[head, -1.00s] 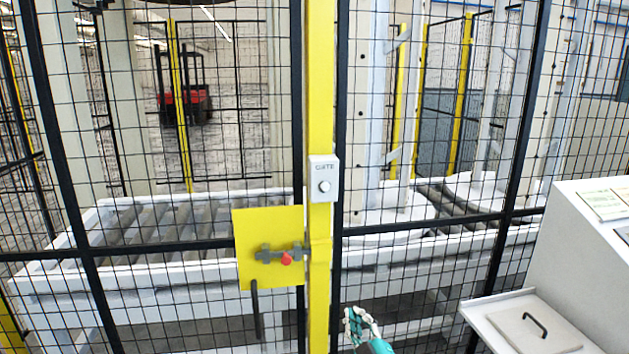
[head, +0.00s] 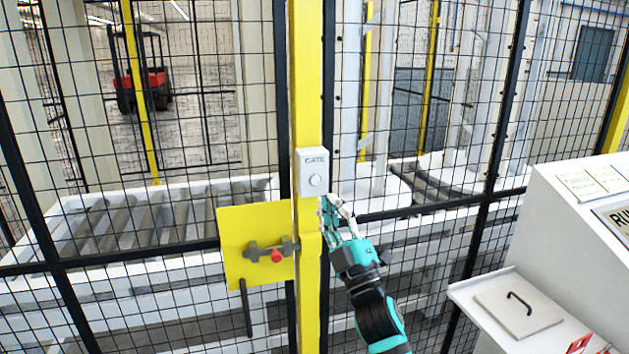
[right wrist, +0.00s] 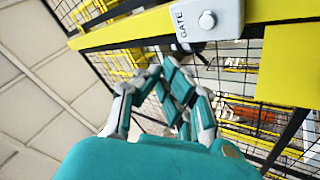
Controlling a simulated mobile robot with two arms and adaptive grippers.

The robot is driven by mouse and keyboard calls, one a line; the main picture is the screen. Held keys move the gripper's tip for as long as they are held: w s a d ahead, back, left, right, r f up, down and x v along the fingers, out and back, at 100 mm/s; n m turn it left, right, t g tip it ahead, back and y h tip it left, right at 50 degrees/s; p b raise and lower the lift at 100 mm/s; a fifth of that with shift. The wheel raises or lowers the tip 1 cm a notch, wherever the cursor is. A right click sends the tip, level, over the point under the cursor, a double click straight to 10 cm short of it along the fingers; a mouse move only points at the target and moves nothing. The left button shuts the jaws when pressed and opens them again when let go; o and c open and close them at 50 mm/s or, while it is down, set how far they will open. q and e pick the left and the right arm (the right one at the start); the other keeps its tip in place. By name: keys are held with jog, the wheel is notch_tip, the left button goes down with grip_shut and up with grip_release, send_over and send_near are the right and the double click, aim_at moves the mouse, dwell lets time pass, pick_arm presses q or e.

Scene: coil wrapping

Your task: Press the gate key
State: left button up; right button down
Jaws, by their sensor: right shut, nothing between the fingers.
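The gate key is a round white button (head: 315,180) on a small white box marked GATE (head: 312,156), fixed to the yellow post. The button also shows in the right wrist view (right wrist: 207,20), at the top. My right gripper (head: 328,203) is shut and empty. Its fingertips are just below and right of the box, beside the post; I see no contact with the button. In the right wrist view the fingers (right wrist: 166,68) point up toward the box, with a gap to the button. My left gripper is not in view.
A yellow plate (head: 240,222) with a grey latch and red knob (head: 277,255) sits left of the post. Black mesh fencing (head: 130,270) spans the front, with roller conveyors (head: 150,222) behind it. A white console (head: 570,240) with a handled tray (head: 515,310) stands at right.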

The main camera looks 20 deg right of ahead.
aim_at(316, 180)
jog(key=shift+w, duration=0.15)
jog(key=shift+w+a+b, duration=0.15)
jog(key=shift+w+b, duration=1.9)
jog(key=shift+w, duration=2.3)
jog(key=shift+w+f, duration=0.1)
jog(key=shift+w+b, duration=0.6)
jog(key=shift+w, duration=0.1)
jog(key=shift+s, duration=0.1)
jog(key=shift+s+p, duration=0.45)
jog(key=shift+s, duration=0.3)
